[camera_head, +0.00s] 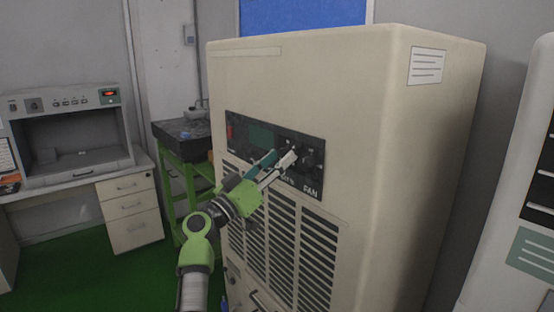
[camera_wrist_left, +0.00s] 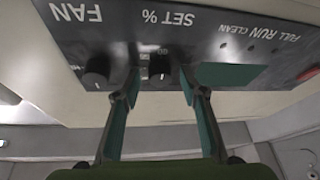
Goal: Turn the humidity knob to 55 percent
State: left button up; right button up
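A black control panel (camera_head: 236,141) is set in the front of a tall beige cabinet (camera_head: 300,75). In the left wrist view the panel is upside down. The dark knob under the SET % label (camera_wrist_left: 160,73) is the humidity knob; its pointer and scale are too small to read. My left gripper (camera_head: 283,157) reaches the panel with its fingers open. In the wrist view its fingertips (camera_wrist_left: 160,82) are on either side of the SET % knob, with gaps showing. In the head view the fingers hide most of that knob. My right gripper is not in view.
A FAN knob (camera_wrist_left: 97,74) sits close beside one finger; it also shows in the head view (camera_head: 310,160). The panel has a dark green display (camera_head: 262,135) and a red switch (camera_head: 230,131). A vent grille (camera_head: 315,255) is below. A green stand (camera_head: 172,172) is left of the cabinet.

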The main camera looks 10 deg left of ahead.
pick_arm(q)
jog(key=c, duration=1.1)
jog(key=shift+n, duration=0.4)
jog(key=shift+s+r+n+y+p, duration=0.1)
jog(key=shift+r+n+y+p, duration=0.1)
jog(key=shift+n+y+p, duration=0.75)
jog(key=n+y+p, duration=0.1)
jog(key=n+p, duration=0.1)
jog(key=p, duration=0.1)
jog(key=n+y+p, duration=0.1)
jog(key=n+p, duration=0.1)
jog(key=n, duration=0.1)
jog(key=n+y+p, duration=0.1)
jog(key=n+p, duration=0.1)
jog(key=p, duration=0.1)
jog(key=shift+s+d+r+p, duration=0.1)
jog(key=shift+d+r+p, duration=0.1)
jog(key=shift+r+p, duration=0.1)
jog(key=shift+f+n+y+p, duration=0.25)
jog(key=shift+n+p, duration=0.8)
jog(key=shift+p, duration=0.15)
jog(key=o, duration=1.1)
